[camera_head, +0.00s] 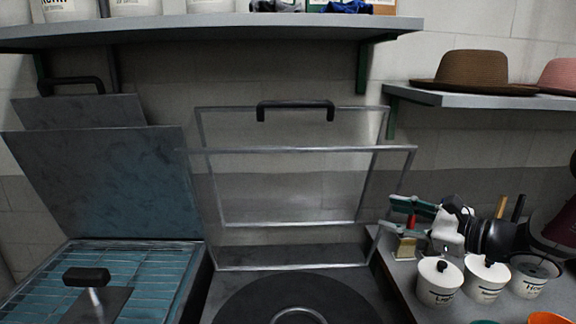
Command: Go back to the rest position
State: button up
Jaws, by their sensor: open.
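My gripper and arm are not in the head camera view. The hat press station fills the left and middle. At its centre a clear lid with a metal frame (300,150) stands raised, with a black handle (295,104) on top. Below it lies a dark round plate (250,306), cut off by the bottom edge. At the left a grey lid (105,185) stands open behind a blue grid bed (150,270). A black-handled flat piece (100,306) is at the bed's front.
A long shelf (220,30) crosses the top. A right shelf (490,101) holds a brown hat (475,70) and a pink hat (560,75). The right counter (402,278) holds white pots (438,288), brushes and tools. The wall shows between the shelves.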

jog(key=s+a+r+n+g+h, duration=0.1)
jog(key=s+a+n+g, duration=0.5)
jog(key=s, duration=0.3)
jog(key=s+a+r+n+g, duration=0.1)
jog(key=s+a+n+g, duration=0.2)
jog(key=s+a+n, duration=0.5)
jog(key=s+d+n+t+h, duration=0.1)
jog(key=s+d+n+h, duration=0.7)
jog(key=s, duration=0.5)
jog(key=shift+s+d+r+n+h+p, duration=0.3)
jog(key=shift+d+h+p, duration=0.15)
jog(key=shift+d+h, duration=0.45)
jog(key=shift+c, duration=0.9)
jog(key=shift+d, duration=0.15)
